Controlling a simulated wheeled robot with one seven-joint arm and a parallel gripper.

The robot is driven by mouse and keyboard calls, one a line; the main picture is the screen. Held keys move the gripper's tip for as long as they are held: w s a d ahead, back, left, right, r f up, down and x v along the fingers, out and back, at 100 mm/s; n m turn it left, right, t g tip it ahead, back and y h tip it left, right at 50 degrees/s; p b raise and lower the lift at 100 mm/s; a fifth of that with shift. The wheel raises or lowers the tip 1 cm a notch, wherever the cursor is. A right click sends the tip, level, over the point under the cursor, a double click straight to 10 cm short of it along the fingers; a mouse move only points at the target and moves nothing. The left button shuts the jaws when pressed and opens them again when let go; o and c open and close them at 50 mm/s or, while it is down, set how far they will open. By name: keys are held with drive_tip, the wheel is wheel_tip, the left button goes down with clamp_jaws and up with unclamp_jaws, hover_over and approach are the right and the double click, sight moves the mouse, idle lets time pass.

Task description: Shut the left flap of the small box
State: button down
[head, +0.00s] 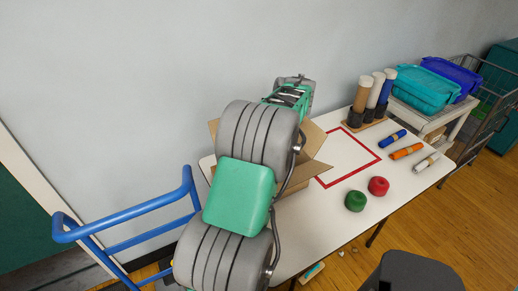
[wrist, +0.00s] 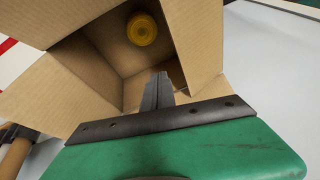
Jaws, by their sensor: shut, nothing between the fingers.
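The small cardboard box (head: 292,207) stands on the table in the head view, mostly hidden behind my arm. One flap (head: 312,140) sticks out at its right, and a bit of brown cardboard (head: 213,130) shows left of my arm. In the wrist view the box (wrist: 125,58) is open at the top, with flaps spread outward around the opening. A yellow round thing (wrist: 142,29) lies inside. My gripper (wrist: 160,78) is shut and empty, its fingers over the opening. Whether it touches a flap I cannot tell. The fingertips are hidden in the head view.
A red square outline (head: 348,157) is on the table right of the box. A blue rail (head: 130,215) is at the left.

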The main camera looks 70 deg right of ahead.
drive_tip(key=s+d+r, duration=0.2)
drive_tip(key=s+r, duration=0.1)
drive_tip(key=s, duration=0.1)
drive_tip(key=w+a+r+n+p, duration=0.15)
drive_tip(key=w+a, duration=0.25)
drive_tip(key=w, duration=0.6)
drive_tip(key=w+a+r+n, duration=0.1)
drive_tip(key=w+a+r, duration=0.3)
drive_tip(key=w, duration=0.7)
drive_tip(key=w+a+r+n+p, duration=0.15)
drive_tip(key=w+a, duration=0.35)
drive_tip(key=w, duration=0.5)
drive_tip(key=s+d+m+g+h+b, duration=0.1)
drive_tip(key=s+d+m+g, duration=0.15)
drive_tip(key=s, duration=0.65)
drive_tip(key=s+d+m+g, duration=0.1)
drive_tip(key=s+g, duration=0.3)
drive_tip(key=s, duration=0.5)
drive_tip(key=shift+n, duration=0.75)
drive_tip(key=x, duration=1.3)
drive_tip(key=shift+d+f, duration=0.35)
